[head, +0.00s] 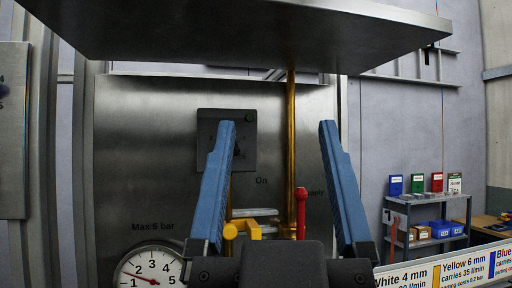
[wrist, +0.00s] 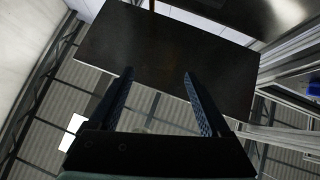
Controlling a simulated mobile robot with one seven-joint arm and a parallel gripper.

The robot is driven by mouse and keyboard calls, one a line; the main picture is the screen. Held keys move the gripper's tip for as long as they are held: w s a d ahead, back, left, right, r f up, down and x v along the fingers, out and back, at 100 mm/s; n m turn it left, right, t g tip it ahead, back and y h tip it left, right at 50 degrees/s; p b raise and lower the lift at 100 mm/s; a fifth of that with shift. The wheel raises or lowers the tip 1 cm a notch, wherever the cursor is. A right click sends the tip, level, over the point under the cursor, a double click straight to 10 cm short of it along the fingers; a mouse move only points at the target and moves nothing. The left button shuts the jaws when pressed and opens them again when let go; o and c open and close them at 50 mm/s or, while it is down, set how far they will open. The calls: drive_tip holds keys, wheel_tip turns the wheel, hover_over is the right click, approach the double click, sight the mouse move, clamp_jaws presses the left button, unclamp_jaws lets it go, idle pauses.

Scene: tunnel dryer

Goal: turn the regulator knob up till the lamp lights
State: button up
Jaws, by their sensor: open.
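My gripper (head: 277,124) is open and empty, with two blue fingers pointing up in front of the steel panel. The wrist view also shows the gripper (wrist: 159,73) open, below a dark flat plate. A dark square plate (head: 208,126) is on the panel, partly behind the left finger. A small dark green round lamp (head: 250,118) is at its upper right and does not look bright. I cannot make out the regulator knob clearly; the left finger covers part of that plate.
A metal canopy (head: 240,35) overhangs the panel. A brass pipe (head: 291,140) runs down between the fingers. A red handle (head: 301,205) and a yellow fitting (head: 240,229) sit low behind the gripper. A shelf with bins (head: 430,240) and a hose sign (head: 450,275) are at right.

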idle(0.7)
drive_tip(key=w+a+f+n+g+y, duration=0.1)
drive_tip(key=w+a+f+g+y, duration=0.15)
drive_tip(key=f, duration=0.65)
drive_tip(key=w+a+f+g+y, duration=0.1)
drive_tip(key=w+a+f+g, duration=0.2)
drive_tip(key=f, duration=0.6)
drive_tip(key=s+a+f+g+y+p, duration=0.1)
drive_tip(key=s+a+f+g, duration=0.15)
drive_tip(key=f, duration=0.65)
drive_tip(key=s+a+f+g+y, duration=0.1)
drive_tip(key=s+a+f+g, duration=0.2)
drive_tip(key=f, duration=0.5)
drive_tip(key=shift+t, duration=0.4)
drive_tip(key=shift+a+b+x, duration=0.2)
drive_tip(key=shift+b+x, duration=0.55)
drive_tip(key=shift+x, duration=1.45)
drive_tip(key=shift+a+b+x, duration=0.15)
drive_tip(key=shift+b+x, duration=0.65)
drive_tip(key=shift+x, duration=1.4)
drive_tip(key=shift+a+b+x, duration=0.2)
drive_tip(key=shift+b+x, duration=0.55)
drive_tip(key=shift+x, duration=1.45)
drive_tip(key=shift+s, duration=0.25)
drive_tip(key=shift+c, duration=0.2)
